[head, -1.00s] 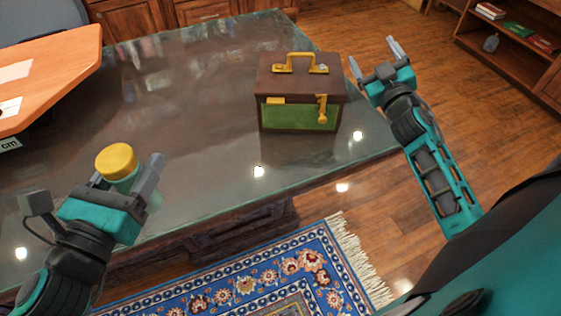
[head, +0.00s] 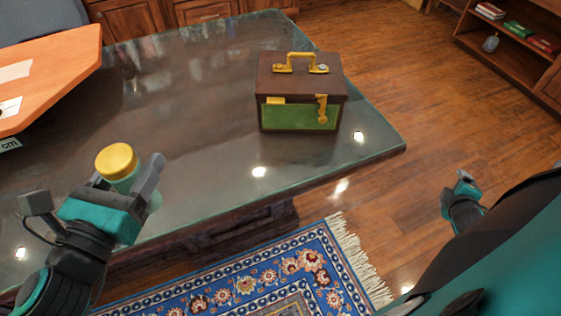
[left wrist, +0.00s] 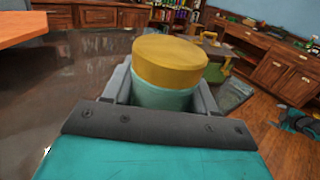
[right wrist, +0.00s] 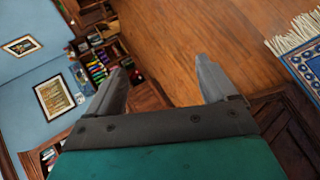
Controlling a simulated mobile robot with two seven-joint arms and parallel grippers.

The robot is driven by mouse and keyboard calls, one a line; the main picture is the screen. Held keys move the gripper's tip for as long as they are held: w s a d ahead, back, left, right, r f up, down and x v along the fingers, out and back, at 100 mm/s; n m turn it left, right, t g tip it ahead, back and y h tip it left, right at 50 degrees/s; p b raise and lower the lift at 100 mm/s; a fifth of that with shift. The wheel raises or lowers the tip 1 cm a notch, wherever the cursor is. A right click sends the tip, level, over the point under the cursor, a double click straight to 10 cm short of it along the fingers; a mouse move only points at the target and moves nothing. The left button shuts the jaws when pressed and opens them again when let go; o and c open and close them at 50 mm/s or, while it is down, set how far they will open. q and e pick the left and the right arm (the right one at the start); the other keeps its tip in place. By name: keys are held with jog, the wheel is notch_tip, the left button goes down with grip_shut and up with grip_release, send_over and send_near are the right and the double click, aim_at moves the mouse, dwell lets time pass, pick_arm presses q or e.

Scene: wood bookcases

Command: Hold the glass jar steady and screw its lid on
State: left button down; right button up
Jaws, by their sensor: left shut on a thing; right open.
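The glass jar (head: 122,180) is pale green and stands upright at the left front of the dark table. Its yellow lid (head: 116,161) sits on top of it; I cannot tell how tightly. My left gripper (head: 128,178) is shut on the jar, one finger on each side below the lid. In the left wrist view the jar (left wrist: 162,97) and lid (left wrist: 168,60) fill the space between the fingers. My right gripper (right wrist: 165,85) is open and empty, off the table's right side over the wood floor. In the head view only part of the right arm shows.
A brown and green box (head: 300,95) with a gold handle stands at the table's right. An orange board (head: 50,70) lies at the left. The glossy table (head: 190,110) is clear between jar and box. A patterned rug (head: 250,285) lies on the floor.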

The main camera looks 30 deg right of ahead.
jog(key=w+a+f+t+y, duration=0.1)
jog(key=w+a+y, duration=0.15)
jog(key=a, duration=0.75)
jog(key=w+a+f+y, duration=0.2)
jog(key=a+y, duration=0.2)
jog(key=a, duration=0.6)
jog(key=w+a+f+t+y, duration=0.1)
jog(key=w+a+y, duration=0.15)
jog(key=a, duration=0.75)
jog(key=w+a+r+m+t+y, duration=0.1)
jog(key=w+a+r+m, duration=0.1)
jog(key=a+r, duration=0.2)
jog(key=w+a+r+m+t+y, duration=0.1)
jog(key=a+r, duration=0.3)
jog(key=a, duration=0.5)
jog(key=shift+w+a+r+m+y, duration=0.2)
jog(key=shift+w+m+y, duration=0.1)
jog(key=shift+w+m, duration=0.15)
jog(key=shift+d, duration=0.1)
